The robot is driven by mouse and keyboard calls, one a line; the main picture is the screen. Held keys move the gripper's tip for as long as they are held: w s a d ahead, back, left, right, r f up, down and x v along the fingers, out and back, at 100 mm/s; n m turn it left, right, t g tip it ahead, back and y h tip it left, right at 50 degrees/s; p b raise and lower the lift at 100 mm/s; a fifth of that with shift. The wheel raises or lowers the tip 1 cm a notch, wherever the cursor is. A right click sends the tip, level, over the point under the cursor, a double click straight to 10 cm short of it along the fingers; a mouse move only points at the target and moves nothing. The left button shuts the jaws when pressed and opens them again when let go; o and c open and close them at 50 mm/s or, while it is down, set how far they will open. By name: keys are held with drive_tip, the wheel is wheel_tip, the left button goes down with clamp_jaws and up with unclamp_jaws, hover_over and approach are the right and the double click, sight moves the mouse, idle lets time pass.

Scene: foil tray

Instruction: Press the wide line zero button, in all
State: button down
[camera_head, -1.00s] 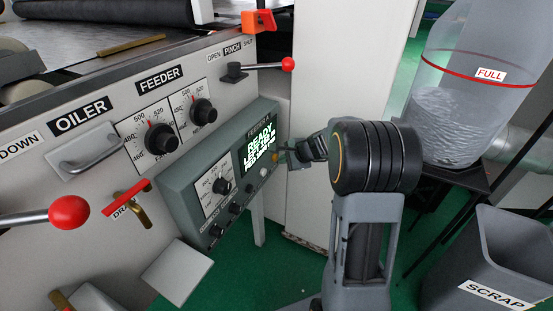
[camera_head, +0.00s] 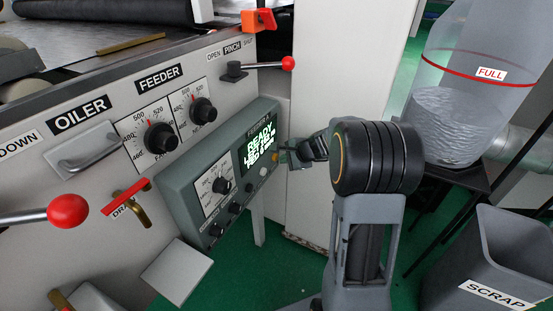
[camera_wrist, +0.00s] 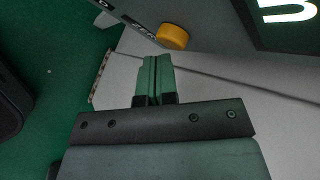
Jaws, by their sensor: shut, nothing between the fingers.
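A yellow button (camera_wrist: 173,37) stands out from the grey panel in the wrist view, just above and to the right of my fingertips, with a visible gap. Lettering beside it is slanted and hard to read. In the head view it is a small yellow spot (camera_head: 275,157) at the right end of the grey control box (camera_head: 176,196). My gripper (camera_wrist: 152,60) has its green fingers together and empty. In the head view my gripper (camera_head: 284,153) is at the box's right edge, partly hidden by the wrist. The display (camera_head: 262,146) reads READY above smaller lines.
A pale round button (camera_head: 263,171) sits below the display. A dial (camera_head: 221,185) and dark knobs are on the box's left part. The red-knobbed pinch lever (camera_head: 288,64) is above. A pale machine panel (camera_head: 335,60) stands behind my gripper; a scrap bin (camera_head: 480,250) is at right.

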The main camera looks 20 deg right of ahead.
drive_tip(key=shift+s+d, duration=0.3)
drive_tip(key=shift+s, duration=0.05)
drive_tip(key=s+d, duration=0.1)
drive_tip(key=s, duration=0.1)
drive_tip(key=s+d+b, duration=0.1)
drive_tip(key=d, duration=0.1)
drive_tip(key=shift+s+d, duration=0.2)
drive_tip(key=shift+s, duration=0.15)
idle(0.8)
drive_tip(key=s+a+r+n+g+h+p, duration=0.1)
drive_tip(key=s+a+r+n+p, duration=0.3)
drive_tip(key=r+p, duration=0.6)
drive_tip(key=s+a+r+n+g+h+p, duration=0.1)
drive_tip(key=s+a+r+n+p, duration=0.3)
drive_tip(key=s+r+n+p, duration=0.4)
drive_tip(key=s+a+r+n+g+h+p, duration=0.2)
drive_tip(key=s+r+p, duration=0.6)
drive_tip(key=r, duration=0.8)
drive_tip(key=a+n+p, duration=0.2)
drive_tip(key=n+p, duration=0.1)
drive_tip(key=shift+s+a+r+n+h+p, duration=0.3)
drive_tip(key=shift+s+a+n+p, duration=0.1)
